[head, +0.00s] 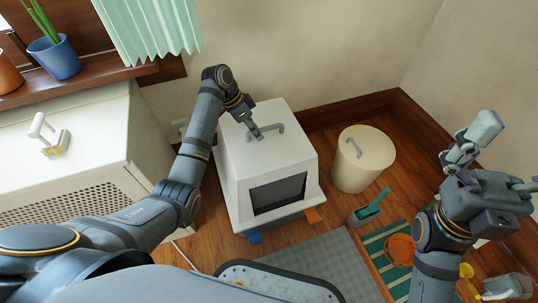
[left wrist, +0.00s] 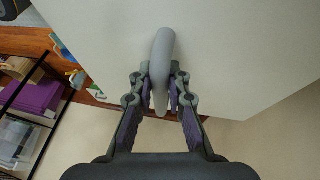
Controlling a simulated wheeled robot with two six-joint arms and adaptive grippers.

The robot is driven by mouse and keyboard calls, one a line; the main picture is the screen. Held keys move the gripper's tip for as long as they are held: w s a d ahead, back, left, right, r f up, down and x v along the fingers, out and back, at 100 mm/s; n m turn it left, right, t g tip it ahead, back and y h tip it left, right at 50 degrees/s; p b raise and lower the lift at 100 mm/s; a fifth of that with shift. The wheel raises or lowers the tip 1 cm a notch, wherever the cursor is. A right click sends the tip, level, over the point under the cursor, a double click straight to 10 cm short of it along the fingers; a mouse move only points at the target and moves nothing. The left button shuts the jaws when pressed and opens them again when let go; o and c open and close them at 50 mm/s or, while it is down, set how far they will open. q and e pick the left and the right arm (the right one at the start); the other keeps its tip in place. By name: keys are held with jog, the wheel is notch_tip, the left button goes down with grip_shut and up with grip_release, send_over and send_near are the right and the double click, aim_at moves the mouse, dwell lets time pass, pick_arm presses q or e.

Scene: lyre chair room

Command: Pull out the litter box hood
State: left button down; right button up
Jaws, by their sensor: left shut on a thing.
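The white litter box hood (head: 268,150) stands on the wooden floor against the wall, with a dark mesh opening (head: 278,193) in its front. A grey handle (head: 272,127) is on its top. My left gripper (head: 256,134) is at this handle, reaching down from the left. In the left wrist view the handle (left wrist: 163,50) runs between the fingers of my left gripper (left wrist: 160,95), which are shut on it. My right gripper (head: 475,140) is raised at the right, away from the hood; its finger opening is unclear.
A cream lidded bin (head: 364,165) stands right of the hood. A teal scoop (head: 370,208), a striped mat (head: 390,250) and an orange bowl (head: 400,249) are on the floor. A grey mat (head: 325,255) lies in front. A cream cabinet (head: 90,140) stands left.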

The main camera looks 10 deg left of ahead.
pick_arm(q)
jog(key=shift+r+p, duration=0.6)
jog(key=shift+p, duration=0.3)
dwell(0.5)
jog(key=shift+r, duration=0.1)
jog(key=shift+r+p, duration=1.05)
jog(key=shift+p, duration=0.55)
notch_tip(320, 180, up, 3)
jog(key=p, duration=0.3)
jog(key=shift+r+p, duration=0.1)
jog(key=shift+p, duration=0.25)
